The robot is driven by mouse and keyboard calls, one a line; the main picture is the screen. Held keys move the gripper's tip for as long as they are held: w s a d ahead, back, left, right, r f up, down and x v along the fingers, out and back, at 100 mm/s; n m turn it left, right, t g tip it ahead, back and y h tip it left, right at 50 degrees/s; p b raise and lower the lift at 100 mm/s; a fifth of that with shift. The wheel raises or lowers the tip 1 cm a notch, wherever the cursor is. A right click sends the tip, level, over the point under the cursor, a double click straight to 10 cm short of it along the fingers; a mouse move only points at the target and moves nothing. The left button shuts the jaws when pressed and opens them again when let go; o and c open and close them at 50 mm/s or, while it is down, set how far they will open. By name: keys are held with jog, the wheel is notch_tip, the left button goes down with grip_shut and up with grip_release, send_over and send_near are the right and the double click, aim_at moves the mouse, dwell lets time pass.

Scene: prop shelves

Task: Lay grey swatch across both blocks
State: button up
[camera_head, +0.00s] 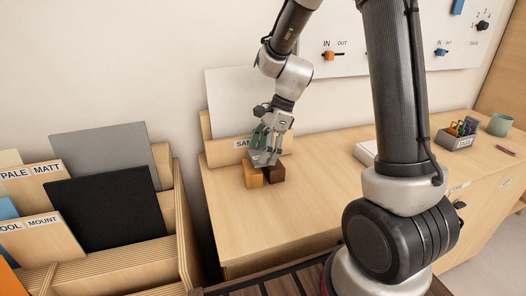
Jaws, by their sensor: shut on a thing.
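Two small blocks stand side by side on the wooden counter: a light orange-brown block (253,178) on the left and a dark brown block (273,175) on the right. My gripper (265,152) points down directly above them. It is shut on a small flat grey piece, the grey swatch (260,160), which lies over the tops of both blocks. The fingers hide part of the swatch. I cannot tell whether it touches both blocks or is just above them.
A labelled wooden holder with a white board (230,98) stands behind the blocks. A rack at left holds a large grey board (105,150) and a black board (105,208). A pen tray (457,142) and green cup (500,124) stand at right. The counter's front middle is clear.

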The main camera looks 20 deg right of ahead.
jog(key=shift+f, duration=0.2)
jog(key=shift+f, duration=0.45)
jog(key=o, duration=0.9)
